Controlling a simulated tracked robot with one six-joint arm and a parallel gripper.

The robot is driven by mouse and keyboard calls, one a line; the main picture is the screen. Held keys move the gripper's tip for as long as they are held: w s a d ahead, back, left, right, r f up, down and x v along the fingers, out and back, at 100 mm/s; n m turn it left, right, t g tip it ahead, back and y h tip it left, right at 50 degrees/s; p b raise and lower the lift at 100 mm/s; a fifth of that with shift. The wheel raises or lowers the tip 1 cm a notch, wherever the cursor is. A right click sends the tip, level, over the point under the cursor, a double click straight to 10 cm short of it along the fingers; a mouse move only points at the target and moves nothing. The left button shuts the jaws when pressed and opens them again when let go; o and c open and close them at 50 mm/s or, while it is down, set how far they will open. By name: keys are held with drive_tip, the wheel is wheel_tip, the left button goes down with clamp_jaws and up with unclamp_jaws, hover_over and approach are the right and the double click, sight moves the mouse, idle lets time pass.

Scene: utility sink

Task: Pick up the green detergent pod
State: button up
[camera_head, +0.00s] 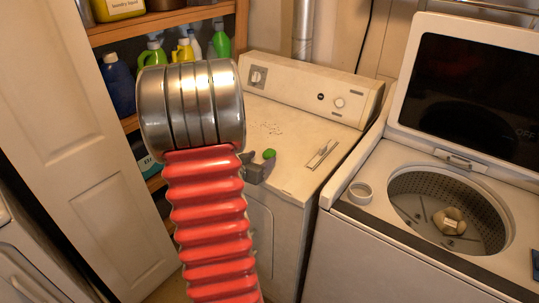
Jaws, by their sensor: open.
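The small green detergent pod (269,153) lies on the white top of the dryer, near its front left edge. My gripper (262,167) is close in front of the pod, at the dryer's front edge. It is open, and a dark grey finger shows just below the pod. Much of the gripper is hidden behind my red ribbed arm and its metal cylinder. I cannot tell whether a finger touches the pod.
A flat light-coloured item (322,154) lies right of the pod, and white bits (268,128) lie behind it. The open washer (400,166) stands at right with a white cup (360,193) on its edge. Shelves with bottles (152,55) stand at left.

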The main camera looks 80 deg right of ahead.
sight(267, 155)
drive_tip(key=shift+d, duration=0.2)
drive_tip(key=shift+x, duration=2.55)
drive_tip(key=shift+s, duration=0.15)
drive_tip(key=c, duration=1.1)
